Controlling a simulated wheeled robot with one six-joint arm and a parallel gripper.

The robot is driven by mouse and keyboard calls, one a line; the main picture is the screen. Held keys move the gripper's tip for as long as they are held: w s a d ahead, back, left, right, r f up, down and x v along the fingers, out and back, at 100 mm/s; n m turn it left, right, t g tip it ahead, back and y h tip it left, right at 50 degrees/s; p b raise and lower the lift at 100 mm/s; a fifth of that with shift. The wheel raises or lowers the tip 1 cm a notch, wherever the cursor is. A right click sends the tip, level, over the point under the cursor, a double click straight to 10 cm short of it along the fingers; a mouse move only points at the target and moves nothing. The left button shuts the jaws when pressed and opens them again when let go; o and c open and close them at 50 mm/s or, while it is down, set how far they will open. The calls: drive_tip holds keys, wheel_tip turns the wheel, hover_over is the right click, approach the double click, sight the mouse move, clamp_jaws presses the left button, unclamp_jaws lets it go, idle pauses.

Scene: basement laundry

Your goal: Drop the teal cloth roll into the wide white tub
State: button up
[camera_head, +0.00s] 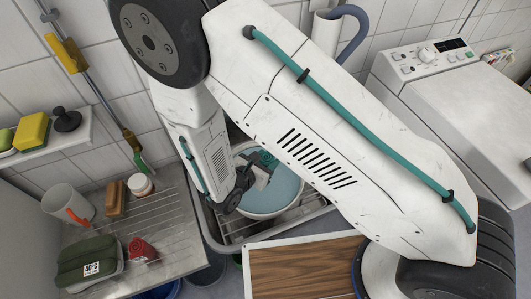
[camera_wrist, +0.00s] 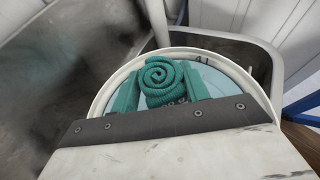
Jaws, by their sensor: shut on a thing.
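The teal cloth roll (camera_wrist: 160,75) shows its spiral end in the wrist view. My gripper (camera_wrist: 161,90) is shut on it, with one teal finger on each side. The wide white tub (camera_wrist: 236,68) lies behind and below the roll in this view, with pale blue inside. In the head view the tub (camera_head: 299,203) sits in the metal sink, partly hidden by my arm. My gripper (camera_head: 262,172) is over the tub's opening there, and the roll (camera_head: 267,158) is mostly hidden. How high the roll hangs is hard to tell.
On the drainboard at left are a white mug (camera_head: 62,202), a brown brush or block (camera_head: 115,198), a white jar (camera_head: 140,185), a green pouch (camera_head: 88,262) and a red item (camera_head: 141,249). A wooden board (camera_head: 300,270) lies in front. A white washing machine (camera_head: 450,95) stands at right.

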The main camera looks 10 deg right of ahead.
drive_tip(key=shift+f, duration=0.95)
drive_tip(key=o, duration=1.1)
drive_tip(key=shift+s, duration=0.1)
drive_tip(key=v, duration=0.7)
drive_tip(key=shift+s+a+r, duration=0.25)
